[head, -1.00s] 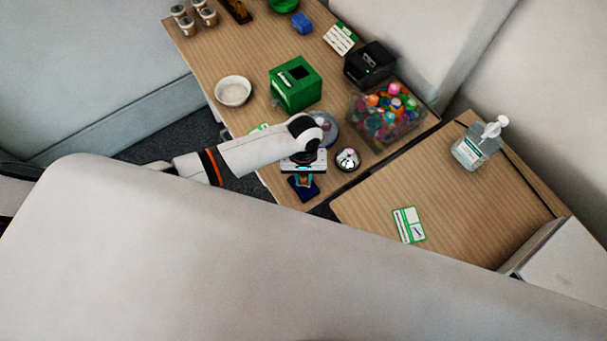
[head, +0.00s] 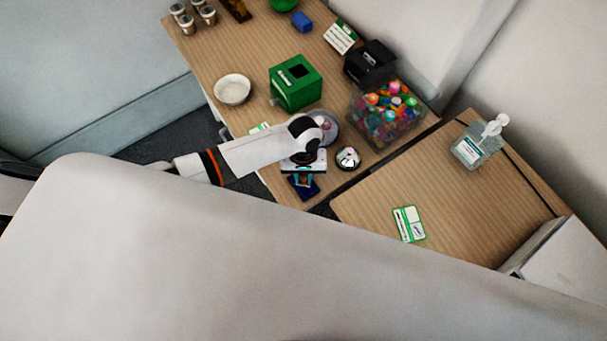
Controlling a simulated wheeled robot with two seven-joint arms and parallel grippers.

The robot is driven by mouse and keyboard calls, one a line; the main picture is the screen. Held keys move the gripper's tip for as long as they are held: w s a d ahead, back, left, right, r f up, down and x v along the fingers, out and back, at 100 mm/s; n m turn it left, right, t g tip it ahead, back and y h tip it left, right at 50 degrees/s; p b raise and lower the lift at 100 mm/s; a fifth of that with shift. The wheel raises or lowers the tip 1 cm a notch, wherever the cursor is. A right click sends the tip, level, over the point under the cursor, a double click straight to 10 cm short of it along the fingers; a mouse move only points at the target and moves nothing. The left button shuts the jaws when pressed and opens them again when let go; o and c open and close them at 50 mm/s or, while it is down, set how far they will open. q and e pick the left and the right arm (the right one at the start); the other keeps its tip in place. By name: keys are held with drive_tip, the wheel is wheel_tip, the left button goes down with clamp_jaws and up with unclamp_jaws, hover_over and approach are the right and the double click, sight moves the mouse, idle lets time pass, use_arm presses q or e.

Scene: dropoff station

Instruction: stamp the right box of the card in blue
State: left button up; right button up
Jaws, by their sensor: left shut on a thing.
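My left gripper (head: 304,181) is over the near edge of the table, shut on the stamp, which is mostly hidden by the fingers and wrist. A dark blue ink pad (head: 306,194) lies just below the fingers, partly covered; I cannot tell whether the stamp touches it. A white card with a green border (head: 409,224) lies flat on the right-hand table, apart from the gripper; its boxes are too small to read. Another green and white card (head: 260,128) shows partly behind my left arm. My right gripper is not in view.
A silver bell (head: 347,158) stands right of the gripper, near a clear bin of colourful items (head: 386,115). A green box (head: 295,83), a white bowl (head: 233,90) and a black device (head: 370,62) stand farther back. A sanitizer bottle (head: 474,150) stands on the mostly clear right table.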

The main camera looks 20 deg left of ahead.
use_arm(q)
drive_tip(key=shift+s+f+p, duration=0.1)
drive_tip(key=shift+s+p, duration=0.05)
drive_tip(key=shift+p, duration=0.15)
idle(1.2)
wheel_tip(320, 180, up, 7)
drive_tip(key=p, duration=0.8)
idle(0.4)
